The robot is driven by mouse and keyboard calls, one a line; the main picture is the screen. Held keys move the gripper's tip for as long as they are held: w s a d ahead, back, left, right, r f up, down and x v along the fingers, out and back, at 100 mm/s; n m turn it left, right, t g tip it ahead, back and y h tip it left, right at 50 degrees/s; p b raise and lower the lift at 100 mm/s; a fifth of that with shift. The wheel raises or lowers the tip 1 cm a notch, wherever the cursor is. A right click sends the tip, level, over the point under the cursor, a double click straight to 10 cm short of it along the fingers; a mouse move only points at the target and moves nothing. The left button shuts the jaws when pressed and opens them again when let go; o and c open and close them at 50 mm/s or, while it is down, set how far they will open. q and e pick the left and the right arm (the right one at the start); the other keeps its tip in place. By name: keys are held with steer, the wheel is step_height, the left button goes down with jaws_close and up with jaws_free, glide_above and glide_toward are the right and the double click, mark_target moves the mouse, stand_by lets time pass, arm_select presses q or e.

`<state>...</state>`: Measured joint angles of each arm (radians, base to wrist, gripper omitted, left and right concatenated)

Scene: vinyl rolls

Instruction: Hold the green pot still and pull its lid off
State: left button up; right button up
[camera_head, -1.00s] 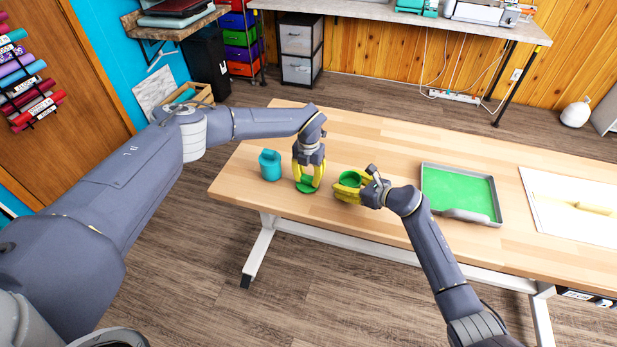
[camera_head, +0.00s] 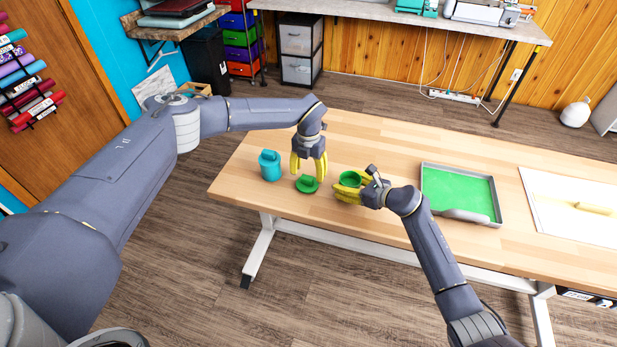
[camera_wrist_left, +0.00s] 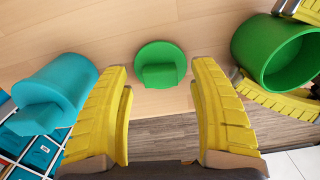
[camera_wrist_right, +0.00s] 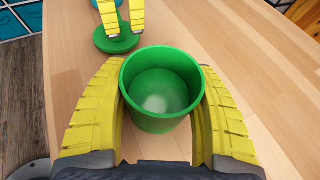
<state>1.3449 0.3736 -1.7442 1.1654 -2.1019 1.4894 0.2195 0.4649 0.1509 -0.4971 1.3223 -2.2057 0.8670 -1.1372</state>
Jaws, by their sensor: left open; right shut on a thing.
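The green pot (camera_head: 350,179) stands upright and uncovered on the table; the right wrist view (camera_wrist_right: 160,92) shows its empty inside. My right gripper (camera_head: 349,190) is shut on the pot, with a yellow finger along each side. The green lid (camera_head: 307,184) lies on the table left of the pot, its grip block upward, as the left wrist view (camera_wrist_left: 160,64) shows. My left gripper (camera_head: 308,172) is open and empty, just above and behind the lid, apart from it. Its fingers also show in the left wrist view (camera_wrist_left: 163,85).
A teal pot with its lid on (camera_head: 270,166) stands left of the green lid, near the table's left end. A grey tray with a green floor (camera_head: 425,190) and a white board (camera_head: 560,218) lie to the right. The table behind the pots is clear.

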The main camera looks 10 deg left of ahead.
arm_select(q)
step_height(320, 180, up, 9)
stand_by(0.4)
steer(key=shift+f, duration=0.1)
arm_select(e)
steer(key=o, duration=1.2)
steer(key=v, duration=1.2)
steer(key=shift+r, duration=0.1)
steer(key=shift+o, duration=1.3)
